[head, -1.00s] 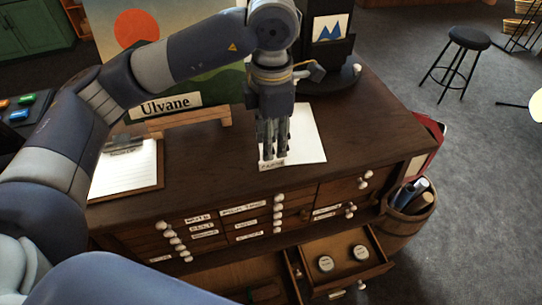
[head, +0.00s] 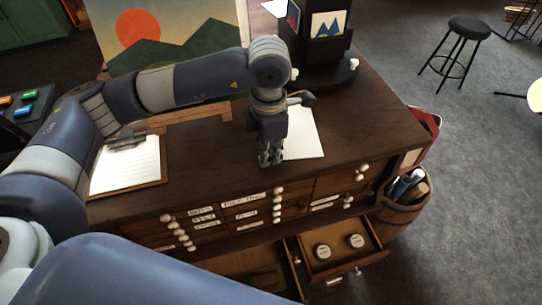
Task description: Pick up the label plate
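My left gripper (head: 270,161) points down at the cabinet top, beside the left edge of a white sheet (head: 304,136). Its fingers look close together, but I cannot tell whether anything is between them. The small pale label plate seen under the fingertips earlier does not show now. The larger plate reading "Ulvane" does not show either; my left forearm crosses the place where it stood, in front of the painting (head: 165,30) and above the wooden easel ledge (head: 190,113). My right gripper is not in view.
The dark wooden cabinet (head: 370,130) has a clipboard (head: 128,165) at its left and a dark stand (head: 325,60) at the back. An open drawer (head: 345,262) with two round tins juts out at the front. A barrel (head: 400,208) and a stool (head: 465,30) stand to the right.

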